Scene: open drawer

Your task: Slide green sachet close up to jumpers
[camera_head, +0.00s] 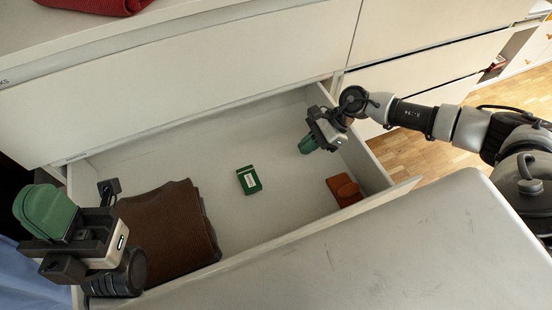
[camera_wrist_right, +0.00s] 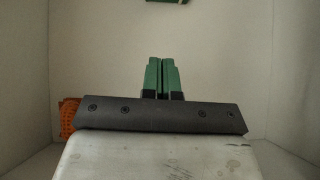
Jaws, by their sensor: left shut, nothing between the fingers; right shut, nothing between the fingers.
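The green sachet (camera_head: 249,180), with a white label, lies on the drawer floor near the middle. Its edge also shows at the top of the right wrist view (camera_wrist_right: 168,1). The jumpers (camera_head: 168,228), a folded brown stack, lie in the left part of the drawer. A gap of bare floor separates the sachet from them. My right gripper (camera_head: 306,145) is shut and empty over the right part of the drawer, apart from the sachet; its green fingers (camera_wrist_right: 162,76) are together in the wrist view. My left gripper (camera_head: 44,211) is shut and empty at the drawer's left front corner, left of the jumpers.
The open drawer (camera_head: 280,243) has low walls around these things. An orange-brown item (camera_head: 344,190) sits in its right front corner and shows in the wrist view (camera_wrist_right: 69,117). Red cloth (camera_head: 95,3) lies on the cabinet top. Drawer floor behind the sachet is clear.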

